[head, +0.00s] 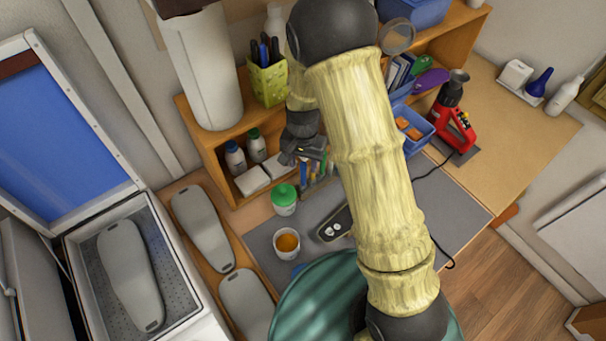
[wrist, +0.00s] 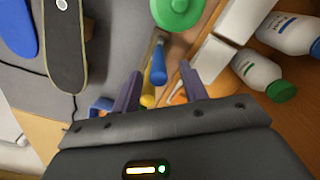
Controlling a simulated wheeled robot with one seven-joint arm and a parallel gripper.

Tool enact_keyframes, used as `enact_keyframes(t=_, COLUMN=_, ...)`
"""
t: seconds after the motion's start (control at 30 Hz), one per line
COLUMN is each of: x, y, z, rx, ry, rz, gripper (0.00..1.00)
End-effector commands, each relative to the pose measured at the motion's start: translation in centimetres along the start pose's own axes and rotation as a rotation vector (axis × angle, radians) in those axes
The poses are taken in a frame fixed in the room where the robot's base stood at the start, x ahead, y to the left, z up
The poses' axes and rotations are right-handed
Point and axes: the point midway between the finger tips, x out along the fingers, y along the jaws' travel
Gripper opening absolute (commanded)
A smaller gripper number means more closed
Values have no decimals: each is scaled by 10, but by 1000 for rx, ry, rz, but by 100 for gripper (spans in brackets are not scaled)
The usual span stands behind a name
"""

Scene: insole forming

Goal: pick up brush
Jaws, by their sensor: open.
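Several slim tools with coloured handles stand together at the shelf's front edge. In the wrist view a blue handle (wrist: 158,66) lies between and beyond my fingertips, with a yellow handle (wrist: 148,95) nearer me. A pale, orange-edged tip (wrist: 177,95) shows by the right finger. I cannot tell which of these is the brush; bristles are not clear. My gripper (wrist: 160,78) is open and empty, its fingers spread on either side of the handles. In the head view my gripper (head: 306,154) is just above the tools (head: 318,170), partly hiding them.
A green-lidded jar (head: 284,200) and a cup of orange liquid (head: 287,243) stand close by on the grey mat (head: 455,205). White bottles (head: 235,158) and white blocks (head: 252,180) fill the shelf at left. A dark insole-shaped piece (head: 335,224) lies on the mat.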

Motion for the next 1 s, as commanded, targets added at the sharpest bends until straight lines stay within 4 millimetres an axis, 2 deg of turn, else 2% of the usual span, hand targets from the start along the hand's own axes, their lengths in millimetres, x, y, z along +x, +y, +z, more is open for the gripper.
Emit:
enact_keyframes(t=0.17, x=9, y=1, z=0, rx=1, ry=1, rz=0, gripper=44)
enact_keyframes(t=0.63, x=9, y=0, z=0, rx=1, ry=1, rz=0, gripper=44)
enact_keyframes(t=0.67, x=9, y=0, z=0, rx=1, ry=1, rz=0, gripper=40)
enact_keyframes(t=0.87, x=9, y=0, z=0, rx=1, ry=1, rz=0, gripper=0)
enact_keyframes(t=1.0, x=9, y=1, z=0, rx=1, ry=1, rz=-1, gripper=0)
